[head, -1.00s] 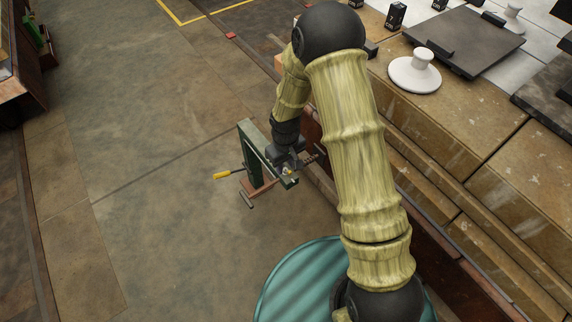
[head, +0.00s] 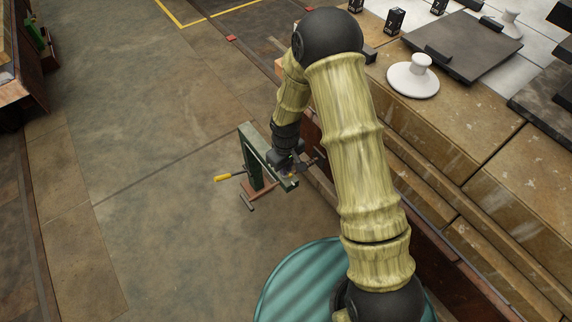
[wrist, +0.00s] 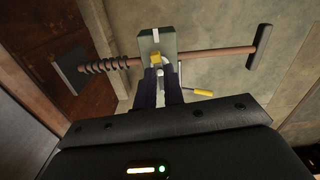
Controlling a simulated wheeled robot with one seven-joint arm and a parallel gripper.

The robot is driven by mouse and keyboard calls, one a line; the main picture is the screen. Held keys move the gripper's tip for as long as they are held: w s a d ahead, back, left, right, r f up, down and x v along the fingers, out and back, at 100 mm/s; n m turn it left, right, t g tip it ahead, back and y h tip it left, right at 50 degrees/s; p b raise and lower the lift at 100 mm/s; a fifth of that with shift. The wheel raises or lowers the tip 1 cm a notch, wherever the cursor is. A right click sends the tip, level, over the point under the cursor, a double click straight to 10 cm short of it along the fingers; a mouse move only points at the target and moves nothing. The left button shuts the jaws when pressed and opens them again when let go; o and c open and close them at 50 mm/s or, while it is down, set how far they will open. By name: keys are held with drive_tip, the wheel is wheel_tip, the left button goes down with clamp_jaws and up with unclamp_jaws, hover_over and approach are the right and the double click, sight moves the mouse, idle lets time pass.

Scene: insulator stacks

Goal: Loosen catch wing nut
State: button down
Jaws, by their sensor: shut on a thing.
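The yellow wing nut (wrist: 155,57) sits on the end of a green bracket (wrist: 157,38) in the wrist view. My gripper (wrist: 160,72) reaches up to it, with its two dark fingers close together at the nut. The fingers are shut on the nut, and they hide part of it. A pale curved piece shows between the fingertips. In the head view my gripper (head: 285,166) is at the near end of the green frame (head: 252,158), and the nut is mostly hidden there.
A rod (wrist: 220,53) with a crossbar and a coil spring passes behind the bracket. A yellow-handled lever (head: 222,178) sticks out left of the frame. A stepped brown bench (head: 460,130) with a white knobbed disc (head: 413,82) stands right. Floor on the left is open.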

drive_tip(key=n+p, duration=0.4)
drive_tip(key=n, duration=0.1)
drive_tip(key=shift+r, duration=0.2)
drive_tip(key=n+p, duration=0.3)
drive_tip(key=n, duration=0.1)
drive_tip(key=shift+d, duration=0.1)
drive_tip(key=n+p, duration=0.3)
drive_tip(key=n, duration=0.2)
drive_tip(key=shift+f+n+p, duration=0.15)
drive_tip(key=shift+n+p, duration=1)
drive_tip(key=shift+n, duration=0.65)
drive_tip(key=shift+w, duration=0.1)
drive_tip(key=c, duration=1.5)
unclamp_jaws()
wheel_tip(320, 180, up, 17)
drive_tip(key=p, duration=0.4)
